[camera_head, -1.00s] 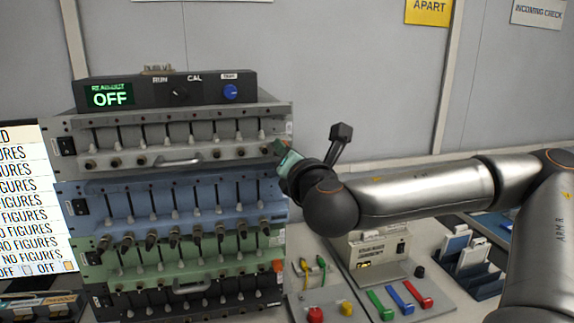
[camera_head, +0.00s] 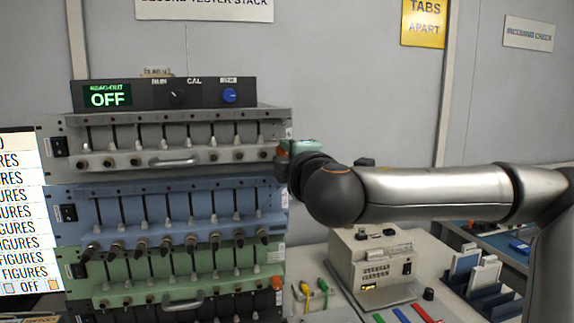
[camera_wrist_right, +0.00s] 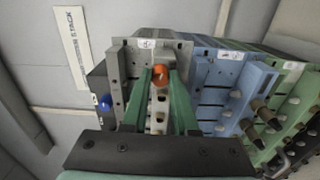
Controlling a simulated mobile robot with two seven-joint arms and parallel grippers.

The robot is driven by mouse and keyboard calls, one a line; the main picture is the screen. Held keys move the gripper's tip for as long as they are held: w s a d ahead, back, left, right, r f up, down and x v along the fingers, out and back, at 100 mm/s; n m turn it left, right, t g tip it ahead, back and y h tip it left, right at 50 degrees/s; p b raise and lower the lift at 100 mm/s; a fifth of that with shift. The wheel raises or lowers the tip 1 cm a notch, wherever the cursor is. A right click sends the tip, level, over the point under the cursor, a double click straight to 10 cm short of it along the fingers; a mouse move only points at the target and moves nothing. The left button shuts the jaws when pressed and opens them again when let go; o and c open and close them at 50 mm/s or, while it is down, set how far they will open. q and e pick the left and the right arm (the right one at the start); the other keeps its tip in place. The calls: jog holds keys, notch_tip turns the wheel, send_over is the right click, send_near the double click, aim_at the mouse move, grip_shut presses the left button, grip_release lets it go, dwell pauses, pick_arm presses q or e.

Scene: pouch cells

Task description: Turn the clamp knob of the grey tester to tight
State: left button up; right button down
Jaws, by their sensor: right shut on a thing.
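The grey tester (camera_head: 120,158) is the top tester of the stack, under the black read-out box. Its orange clamp knob (camera_wrist_right: 160,76) sits at the right end of its front and is largely hidden by my gripper in the head view. My right gripper (camera_wrist_right: 161,82) has its green fingers on either side of this knob and is shut on it. In the head view the right gripper (camera_head: 287,152) reaches the tester's right end from the right. I cannot read the knob's turned position. My left gripper is in neither view.
A blue tester (camera_head: 150,208) and a green tester (camera_head: 140,272) sit below the grey one; the green one has its own orange knob (camera_head: 277,283). The read-out box (camera_head: 200,93) on top has a blue knob (camera_head: 229,95). A beige device (camera_head: 372,265) stands on the bench at right.

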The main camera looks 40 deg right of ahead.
jog(key=m+b, duration=0.1)
jog(key=m, duration=0.1)
jog(key=shift+f+m+b, duration=0.1)
jog(key=shift+m+b, duration=0.2)
jog(key=shift+m, duration=0.1)
jog(key=shift+m+b, duration=0.5)
jog(key=shift+m, duration=0.4)
jog(key=m+b, duration=0.2)
jog(key=m, duration=0.1)
jog(key=shift+m, duration=0.3)
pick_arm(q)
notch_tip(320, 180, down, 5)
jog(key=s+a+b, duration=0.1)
pick_arm(e)
jog(key=shift+m, duration=0.8)
jog(key=m+b, duration=0.1)
jog(key=m, duration=0.2)
jog(key=shift+b, duration=0.3)
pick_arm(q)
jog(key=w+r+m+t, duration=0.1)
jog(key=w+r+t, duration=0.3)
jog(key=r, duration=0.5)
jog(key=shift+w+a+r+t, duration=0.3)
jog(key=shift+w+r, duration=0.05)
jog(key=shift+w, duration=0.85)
pick_arm(e)
jog(key=c, duration=0.7)
grip_release()
